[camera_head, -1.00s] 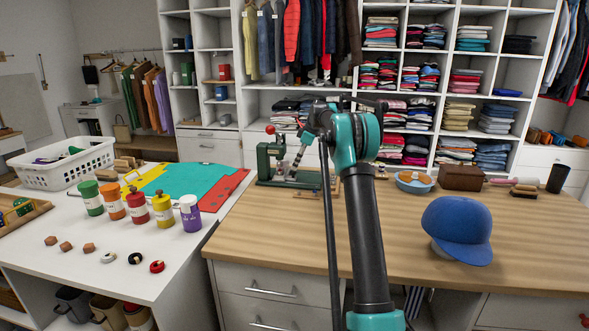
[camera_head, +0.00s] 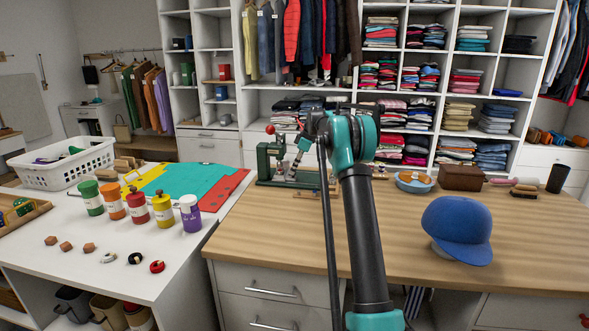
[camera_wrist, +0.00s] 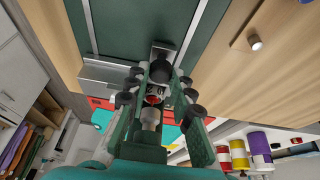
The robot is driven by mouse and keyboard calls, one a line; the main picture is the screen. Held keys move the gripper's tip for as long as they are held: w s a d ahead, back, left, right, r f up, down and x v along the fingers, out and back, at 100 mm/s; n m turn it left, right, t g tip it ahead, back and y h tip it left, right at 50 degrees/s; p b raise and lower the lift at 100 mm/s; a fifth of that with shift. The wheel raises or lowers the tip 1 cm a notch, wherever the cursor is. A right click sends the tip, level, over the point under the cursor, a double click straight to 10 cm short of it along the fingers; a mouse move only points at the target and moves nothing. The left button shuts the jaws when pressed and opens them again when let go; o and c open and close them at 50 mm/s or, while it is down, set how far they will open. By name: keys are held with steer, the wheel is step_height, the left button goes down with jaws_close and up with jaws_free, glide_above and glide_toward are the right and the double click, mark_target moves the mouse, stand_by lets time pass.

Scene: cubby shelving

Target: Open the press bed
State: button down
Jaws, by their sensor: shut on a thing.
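The press (camera_head: 268,165) is a dark green machine with a red ball knob (camera_head: 271,129) on top. It stands at the back left of the wooden bench. Its flat green bed (camera_wrist: 112,28) fills the top of the wrist view, edged by pale metal rails. My gripper (camera_wrist: 160,82) reaches down to the press's right side. Its fingers are close together on a small dark and grey part of the press (camera_wrist: 161,54) at the bed's edge. In the head view my arm covers the right end of the press.
A blue cap (camera_head: 457,228), a blue bowl (camera_head: 414,184) and a brown box (camera_head: 461,177) stand on the bench to the right. Paint jars (camera_head: 163,210) stand on the white table to the left. The bench front (camera_head: 325,225) is mostly clear beside my arm.

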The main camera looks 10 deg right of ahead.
steer(key=shift+d, duration=0.1)
steer(key=s+d, duration=0.1)
steer(key=d, duration=0.2)
steer(key=s+d, duration=0.1)
steer(key=d, duration=0.2)
steer(key=s+d, duration=0.1)
steer(key=d, duration=0.2)
steer(key=shift+d, duration=0.1)
steer(key=c, duration=1.3)
jaws_free()
steer(key=v, duration=1.2)
